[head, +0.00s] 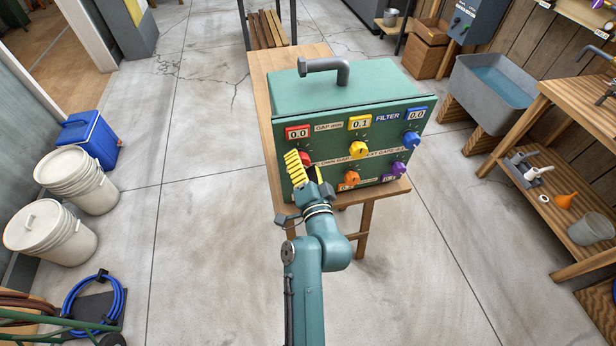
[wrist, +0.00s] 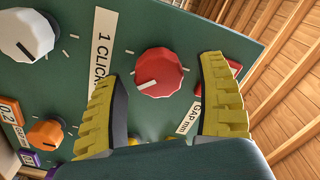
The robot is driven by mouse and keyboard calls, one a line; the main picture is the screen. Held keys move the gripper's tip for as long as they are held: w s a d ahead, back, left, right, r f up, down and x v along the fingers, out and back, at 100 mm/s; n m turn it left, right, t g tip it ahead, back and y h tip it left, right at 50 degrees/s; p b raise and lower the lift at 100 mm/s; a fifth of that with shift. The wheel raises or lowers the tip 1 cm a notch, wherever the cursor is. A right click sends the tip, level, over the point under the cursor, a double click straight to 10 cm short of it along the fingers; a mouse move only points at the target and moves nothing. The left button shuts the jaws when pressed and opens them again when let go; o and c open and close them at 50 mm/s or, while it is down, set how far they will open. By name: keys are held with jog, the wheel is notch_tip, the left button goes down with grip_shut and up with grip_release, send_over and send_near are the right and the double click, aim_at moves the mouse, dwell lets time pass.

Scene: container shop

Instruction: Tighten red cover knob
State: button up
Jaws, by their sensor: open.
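The red cover knob (wrist: 160,73) is a faceted dial with a white pointer line, on the front of a green box (head: 335,90). In the wrist view it lies between my two yellow finger pads, with a visible gap on each side. My gripper (wrist: 162,80) is open and faces the panel.
The panel also has a yellow knob (head: 358,149), a blue knob (head: 411,139), an orange knob (head: 350,179) and a purple knob (head: 393,168). A white knob (wrist: 27,35) shows in the wrist view. The box stands on a wooden table (head: 262,68).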

jog(key=s+d, duration=0.2)
jog(key=s, duration=0.9)
jog(key=shift+d, duration=0.15)
notch_tip(320, 180, up, 21)
jog(key=a+n+t+y, duration=0.1)
jog(key=n+t, duration=0.2)
jog(key=n, duration=0.1)
jog(key=s+d+r+n+t+h, duration=0.2)
jog(key=s+d+r+n+h, duration=0.25)
jog(key=s+r, duration=0.75)
notch_tip(320, 180, up, 31)
jog(key=p, duration=3.1)
jog(key=shift+w+d, duration=0.2)
jog(key=shift+w, duration=0.05)
